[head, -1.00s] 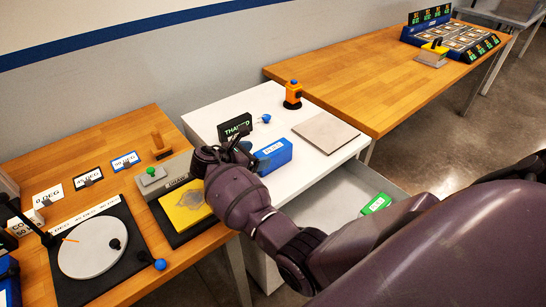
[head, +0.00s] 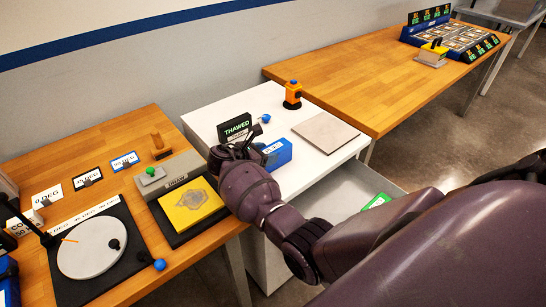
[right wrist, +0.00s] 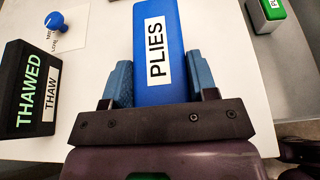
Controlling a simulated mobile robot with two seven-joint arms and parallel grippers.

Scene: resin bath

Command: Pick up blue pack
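The blue pack (head: 279,151), with a white label reading "PLIES", lies on the white cabinet top beside the THAWED sign. In the right wrist view the blue pack (right wrist: 158,50) runs lengthwise between the two fingers of my right gripper (right wrist: 159,82). One finger stands close along each long side, and I cannot tell whether they press on it. In the head view my right gripper (head: 240,150) is at the pack's left end and hides part of it. My left gripper is not in view.
The THAWED sign (head: 234,128) and a blue knob (head: 265,118) stand close to the pack. An orange device (head: 292,95) and a flat grey-beige plate (head: 326,132) are further back. Below, an open drawer (head: 335,200) holds a green pack (head: 376,201). A yellow pad (head: 192,205) lies left.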

